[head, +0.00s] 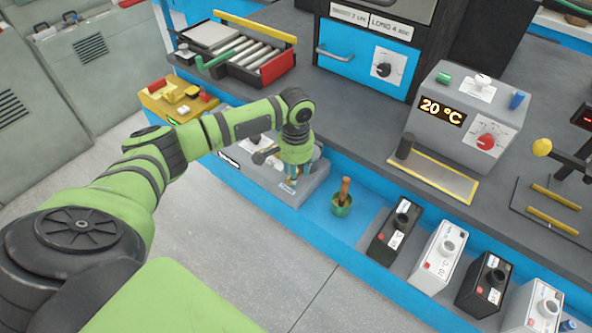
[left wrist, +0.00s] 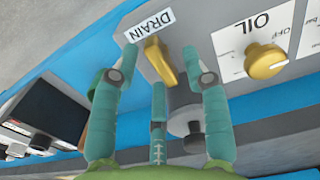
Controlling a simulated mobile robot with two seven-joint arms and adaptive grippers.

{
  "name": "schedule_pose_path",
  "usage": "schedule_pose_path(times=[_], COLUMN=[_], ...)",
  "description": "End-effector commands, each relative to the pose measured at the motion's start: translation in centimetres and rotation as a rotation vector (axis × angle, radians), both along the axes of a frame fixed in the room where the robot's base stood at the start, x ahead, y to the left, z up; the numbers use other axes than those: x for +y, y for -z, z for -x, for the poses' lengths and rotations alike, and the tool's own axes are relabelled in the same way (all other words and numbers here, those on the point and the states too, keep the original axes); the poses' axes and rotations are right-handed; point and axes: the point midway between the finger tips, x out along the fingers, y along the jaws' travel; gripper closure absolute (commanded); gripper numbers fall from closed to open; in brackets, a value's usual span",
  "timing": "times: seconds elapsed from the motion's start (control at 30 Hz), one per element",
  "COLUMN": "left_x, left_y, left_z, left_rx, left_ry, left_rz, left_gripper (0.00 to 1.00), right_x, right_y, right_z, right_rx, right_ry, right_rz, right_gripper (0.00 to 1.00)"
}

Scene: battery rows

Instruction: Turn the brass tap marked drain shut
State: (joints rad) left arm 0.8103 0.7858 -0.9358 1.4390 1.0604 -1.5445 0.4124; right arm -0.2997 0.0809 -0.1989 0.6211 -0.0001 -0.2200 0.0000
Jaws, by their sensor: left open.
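The brass tap (left wrist: 163,64) sits on a grey panel beside an upside-down DRAIN label (left wrist: 150,23) in the left wrist view. Its long handle points away from the label, slightly slanted. My left gripper (left wrist: 161,62) is open, with one finger on each side of the tap and a third finger below it. Gaps show between the side fingers and the handle; I cannot tell whether the third finger touches it. In the head view my left gripper (head: 291,178) is over the grey box (head: 318,178) and hides the tap. My right gripper is not in view.
A brass OIL knob (left wrist: 265,60) is right of the tap, and a black knob (left wrist: 195,138) is close by the right finger. In the head view a green pot (head: 342,206) stands right of the grey box, then a row of battery boxes (head: 395,232).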

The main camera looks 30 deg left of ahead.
Motion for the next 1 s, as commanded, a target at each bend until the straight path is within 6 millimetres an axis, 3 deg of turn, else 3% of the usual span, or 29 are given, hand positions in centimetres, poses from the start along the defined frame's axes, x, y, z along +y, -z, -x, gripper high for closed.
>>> schedule_pose_path(times=[0.17,0.3,0.67,1.0], left_x=[0.0,0.0,0.0,-0.1], left_y=[0.0,0.0,-0.1,-0.4], left_z=[0.0,0.0,0.0,0.1], left_rx=[0.000,0.000,0.000,0.002], left_ry=[0.001,0.001,0.019,0.199], left_rz=[0.000,0.000,0.000,0.002], left_gripper=[0.54,1.00,1.00,1.00], right_x=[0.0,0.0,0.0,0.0], right_y=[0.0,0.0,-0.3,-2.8], right_z=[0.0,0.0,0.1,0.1], right_rx=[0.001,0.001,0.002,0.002], right_ry=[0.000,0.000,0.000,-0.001], right_rz=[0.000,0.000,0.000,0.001], right_gripper=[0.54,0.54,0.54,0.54])
